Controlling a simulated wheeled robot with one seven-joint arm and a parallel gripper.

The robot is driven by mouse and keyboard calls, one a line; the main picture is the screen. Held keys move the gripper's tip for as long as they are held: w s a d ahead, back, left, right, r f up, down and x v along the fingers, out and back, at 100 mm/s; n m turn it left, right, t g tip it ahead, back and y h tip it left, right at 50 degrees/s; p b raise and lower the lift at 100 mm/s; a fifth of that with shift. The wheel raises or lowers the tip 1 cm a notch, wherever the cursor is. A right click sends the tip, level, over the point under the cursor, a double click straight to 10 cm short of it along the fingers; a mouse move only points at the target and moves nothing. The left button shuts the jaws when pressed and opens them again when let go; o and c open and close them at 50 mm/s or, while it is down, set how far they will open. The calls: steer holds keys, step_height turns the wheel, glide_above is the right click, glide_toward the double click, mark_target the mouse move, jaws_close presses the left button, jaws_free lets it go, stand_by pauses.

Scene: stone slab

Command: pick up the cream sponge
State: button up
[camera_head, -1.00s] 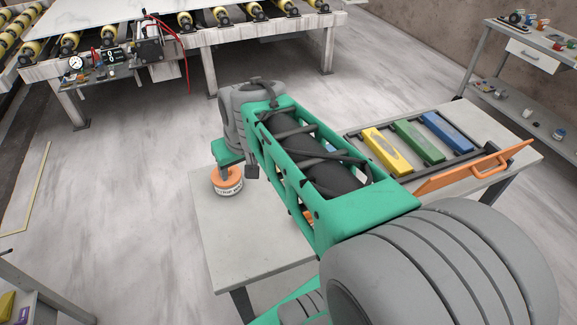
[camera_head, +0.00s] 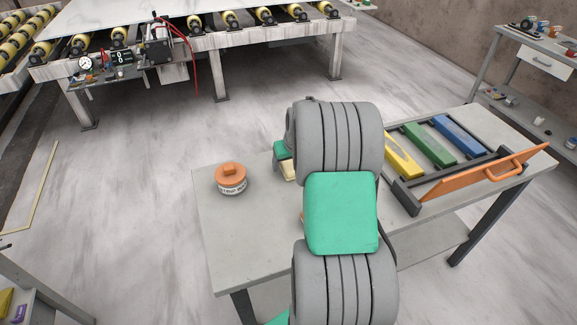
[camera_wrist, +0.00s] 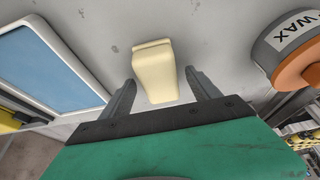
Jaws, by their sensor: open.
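The cream sponge (camera_wrist: 154,72) is a pale block on the grey table, in the middle of the wrist view. In the head view only a small cream part of it (camera_head: 288,171) shows at the left edge of my arm. My gripper (camera_wrist: 160,78) is open, with one finger on each side of the sponge's near end. The fingers appear apart from the sponge. Whether they are down at its height I cannot tell. In the head view my arm hides most of the gripper.
An orange-lidded wax tin (camera_head: 231,179) stands left of the sponge on the table (camera_head: 225,235); it also shows in the wrist view (camera_wrist: 295,50). A rack with yellow, green and blue blocks (camera_head: 436,142) and an orange handled board (camera_head: 485,172) are at right. A blue, pale-rimmed panel (camera_wrist: 50,65) is in the wrist view.

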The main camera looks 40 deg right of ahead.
steer(key=shift+f+b, duration=0.25)
steer(key=shift+b, duration=0.1)
steer(key=shift+c, duration=0.3)
steer(key=c, duration=1.4)
